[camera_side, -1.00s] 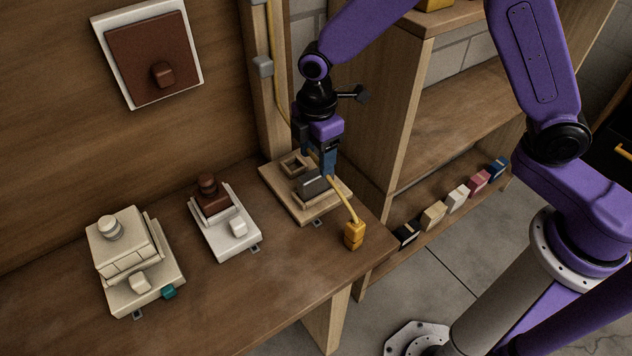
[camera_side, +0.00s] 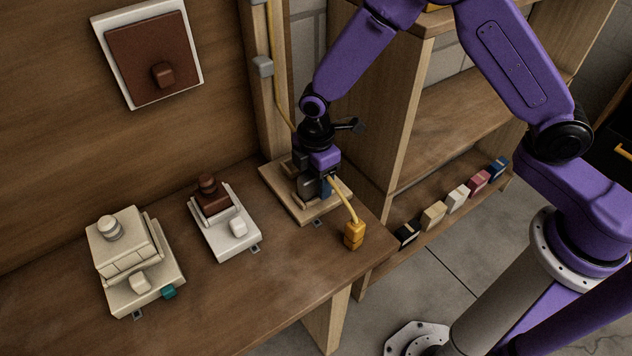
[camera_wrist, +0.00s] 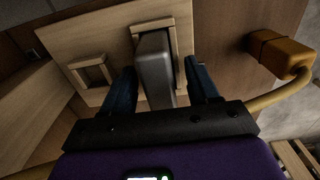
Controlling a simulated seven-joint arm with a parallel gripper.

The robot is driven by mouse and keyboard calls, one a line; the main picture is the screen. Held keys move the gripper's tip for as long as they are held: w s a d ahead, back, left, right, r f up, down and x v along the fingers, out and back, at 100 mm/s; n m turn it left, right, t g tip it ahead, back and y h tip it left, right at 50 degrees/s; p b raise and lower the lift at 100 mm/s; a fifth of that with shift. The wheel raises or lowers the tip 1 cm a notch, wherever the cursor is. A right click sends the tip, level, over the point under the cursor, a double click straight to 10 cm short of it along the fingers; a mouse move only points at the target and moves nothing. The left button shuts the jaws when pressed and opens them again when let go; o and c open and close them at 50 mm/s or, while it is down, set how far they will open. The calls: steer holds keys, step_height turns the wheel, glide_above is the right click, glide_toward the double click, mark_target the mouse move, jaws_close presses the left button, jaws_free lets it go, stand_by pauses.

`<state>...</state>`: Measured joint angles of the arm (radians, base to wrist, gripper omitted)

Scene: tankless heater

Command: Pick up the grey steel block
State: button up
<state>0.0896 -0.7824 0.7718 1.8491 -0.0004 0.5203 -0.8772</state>
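The grey steel block (camera_wrist: 155,68) stands in a framed slot of the light wooden board (camera_wrist: 70,42) in the wrist view. My gripper (camera_wrist: 160,88) is open, with one dark blue finger on each side of the block. A gap shows between the block and each finger. In the side view my gripper (camera_side: 312,188) is low over the wooden board (camera_side: 283,200), and the block is mostly hidden behind it there.
A yellow plug (camera_side: 354,236) on a yellow cable sits right beside the board. A white device with a brown knob (camera_side: 228,222) and a cream device (camera_side: 135,262) stand to the left. A shelf with several small blocks (camera_side: 457,198) is at right.

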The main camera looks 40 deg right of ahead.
jaws_close()
steer(key=shift+r, duration=0.1)
steer(key=shift+r, duration=0.4)
step_height(320, 180, up, 2)
steer(key=shift+r, duration=0.1)
steer(key=s+d+r, duration=0.6)
steer(key=s+r, duration=0.4)
steer(key=s, duration=0.2)
steer(key=shift+s+d, duration=0.15)
steer(key=shift+d, duration=0.15)
